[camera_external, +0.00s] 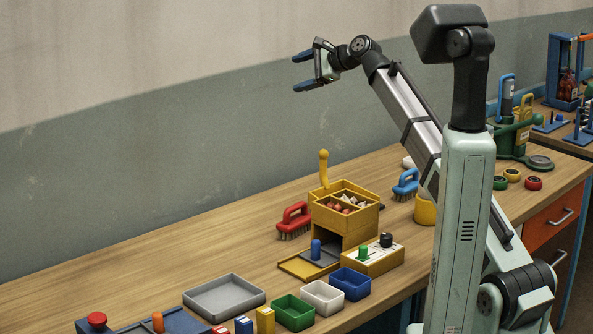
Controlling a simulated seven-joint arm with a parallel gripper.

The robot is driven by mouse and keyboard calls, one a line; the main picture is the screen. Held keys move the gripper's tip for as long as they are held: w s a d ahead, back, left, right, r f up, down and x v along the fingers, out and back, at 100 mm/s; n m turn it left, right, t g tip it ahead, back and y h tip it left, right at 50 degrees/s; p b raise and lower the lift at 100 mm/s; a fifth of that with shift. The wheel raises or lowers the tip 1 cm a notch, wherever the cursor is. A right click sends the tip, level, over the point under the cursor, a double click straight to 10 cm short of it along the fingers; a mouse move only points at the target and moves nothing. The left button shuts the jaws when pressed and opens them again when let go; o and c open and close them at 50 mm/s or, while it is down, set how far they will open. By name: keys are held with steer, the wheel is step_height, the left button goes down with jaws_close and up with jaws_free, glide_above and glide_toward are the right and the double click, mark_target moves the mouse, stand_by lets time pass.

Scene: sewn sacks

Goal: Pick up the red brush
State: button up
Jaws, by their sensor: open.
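The red brush (294,217) stands on the wooden bench, bristles down, at the left side of a yellow box. Its red handle arches over the top and its brown bristles show below. My gripper (299,72) is high above the bench, up and to the right of the brush in the picture, against the wall. Its two blue fingers are spread apart with nothing between them. The gripper is well clear of the brush.
The yellow box (345,226) with a lever stands close to the brush's right. A blue brush (406,184) lies further right. A grey tray (224,297) and small green (293,313), white (322,297) and blue (350,284) bins stand in front. The bench (150,252) left of the brush is clear.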

steer(key=s+a+f+n+g+h, duration=0.1)
steer(key=s+a+f+g, duration=0.15)
steer(key=s+a, duration=0.7)
steer(key=s+d+f+n+g+h, duration=0.1)
steer(key=s+d+f+h, duration=0.1)
steer(key=f, duration=0.4)
steer(key=s+d+f+n+g+h, duration=0.1)
steer(key=s+d+f+h, duration=0.2)
steer(key=f+h, duration=0.2)
steer(key=s+d+f+n+g+h, duration=0.1)
steer(key=s+d+f+h, duration=0.2)
steer(key=f, duration=0.4)
steer(key=shift+s+f+n+g+h, duration=0.25)
steer(key=shift+f+n+h, duration=0.05)
steer(key=shift+f+h, duration=0.1)
glide_above(293, 220)
steer(key=f, duration=0.8)
steer(key=shift+w+d, duration=0.2)
steer(key=shift+w, duration=0.05)
steer(key=shift+s+a+f, duration=0.1)
steer(key=shift+a+f, duration=0.05)
steer(key=shift+f, duration=1.25)
steer(key=shift+s+a+f, duration=0.1)
steer(key=shift+f, duration=1.25)
steer(key=c, duration=1.1)
